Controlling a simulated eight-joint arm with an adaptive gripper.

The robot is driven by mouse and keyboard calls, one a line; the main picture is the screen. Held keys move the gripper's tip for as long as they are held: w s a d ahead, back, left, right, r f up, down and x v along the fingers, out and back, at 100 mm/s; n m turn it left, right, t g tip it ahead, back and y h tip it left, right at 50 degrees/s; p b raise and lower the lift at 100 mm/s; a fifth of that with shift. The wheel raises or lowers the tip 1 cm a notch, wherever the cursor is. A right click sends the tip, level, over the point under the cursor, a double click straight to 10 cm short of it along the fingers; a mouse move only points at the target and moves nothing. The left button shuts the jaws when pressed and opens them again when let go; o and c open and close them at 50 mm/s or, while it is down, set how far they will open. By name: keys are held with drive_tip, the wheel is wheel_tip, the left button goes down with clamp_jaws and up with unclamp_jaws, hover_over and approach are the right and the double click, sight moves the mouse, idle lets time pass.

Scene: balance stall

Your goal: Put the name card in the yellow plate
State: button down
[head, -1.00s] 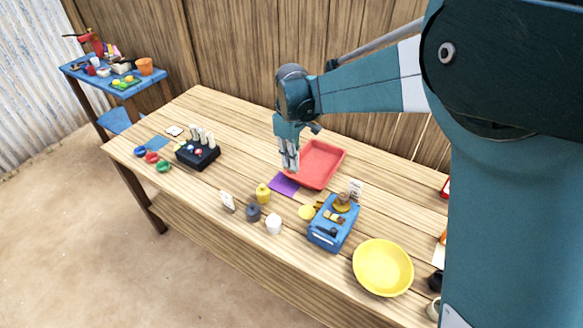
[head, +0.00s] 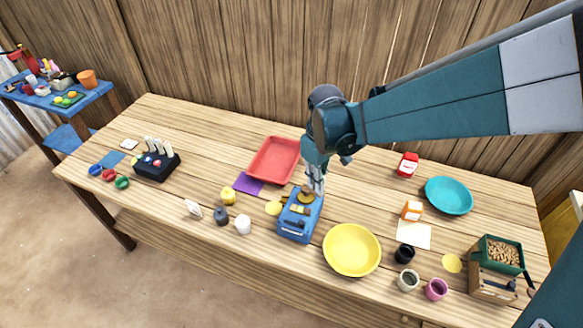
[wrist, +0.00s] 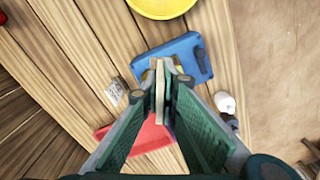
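My gripper (wrist: 164,86) is shut on a thin flat thing, seen edge-on in the wrist view; it looks like the name card (wrist: 160,92), tan with a dark green side. Its face does not show. In the head view my gripper (head: 316,185) is over the back edge of the blue box-like device. The yellow plate (head: 352,250) is a round, empty dish to the front right of my gripper. Its rim side also shows at the top of the wrist view (wrist: 161,8).
The blue device (head: 296,228) stands under my gripper, left of the plate. The red tray (head: 274,160) is to the left. Cups (head: 407,280) and an orange box (head: 412,211) stand right of the plate.

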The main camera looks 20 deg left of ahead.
drive_tip(key=s+d+m+p, duration=0.15)
drive_tip(key=s+d, duration=0.25)
drive_tip(key=d, duration=0.4)
drive_tip(key=s+d+m+p, duration=0.15)
drive_tip(key=s+d, duration=0.25)
drive_tip(key=d, duration=0.4)
drive_tip(key=b, duration=0.1)
hover_over(350, 252)
drive_tip(key=shift+m, duration=0.4)
drive_tip(key=shift+d+f, duration=0.1)
drive_tip(key=shift+f, duration=2.65)
drive_tip(key=shift+f, duration=0.1)
drive_tip(key=shift+f+b, duration=3.35)
drive_tip(key=shift+f, duration=2.05)
drive_tip(key=c, duration=2.6)
unclamp_jaws()
drive_tip(key=shift+o, duration=0.2)
